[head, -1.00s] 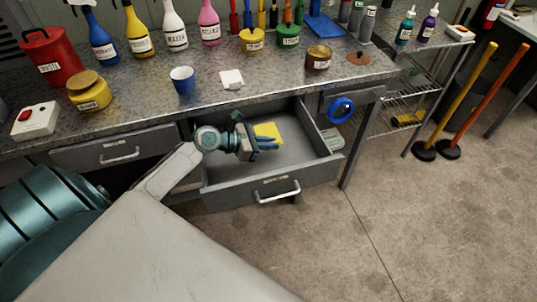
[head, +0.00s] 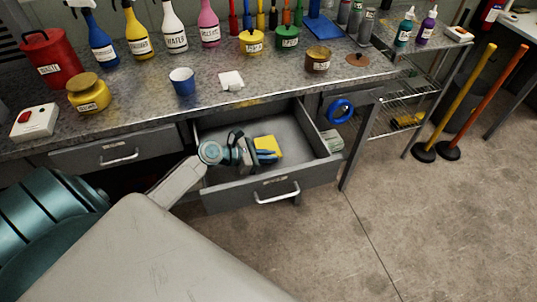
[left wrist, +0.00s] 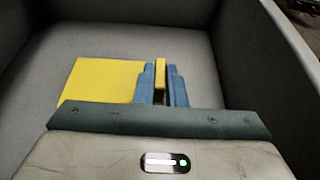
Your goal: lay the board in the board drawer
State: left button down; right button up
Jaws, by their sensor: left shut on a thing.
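The board is a flat yellow piece (head: 269,145), inside the open board drawer (head: 315,172). My left gripper (head: 266,155) reaches into the drawer from the left and is shut on the board. In the left wrist view, the board (left wrist: 100,82) lies mostly left of the blue fingers, with a yellow strip of it between the fingertips (left wrist: 160,80). The grey drawer floor (left wrist: 205,60) shows around it. I cannot tell whether the board touches the floor. My right gripper is out of view.
The drawer walls stand close around my left gripper. A closed drawer (head: 118,152) is to the left. The drawer's right part is clear.

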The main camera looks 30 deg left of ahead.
pick_arm(q)
jog(key=c, duration=1.5)
grip_release()
jog(key=shift+f, duration=0.1)
jog(key=shift+r, duration=0.3)
jog(key=shift+s+a+r, duration=0.15)
jog(key=shift+r, duration=0.15)
jog(key=b+v, duration=0.1)
jog(key=v, duration=1)
jog(key=shift+s+r, duration=0.2)
jog(key=shift+a, duration=0.15)
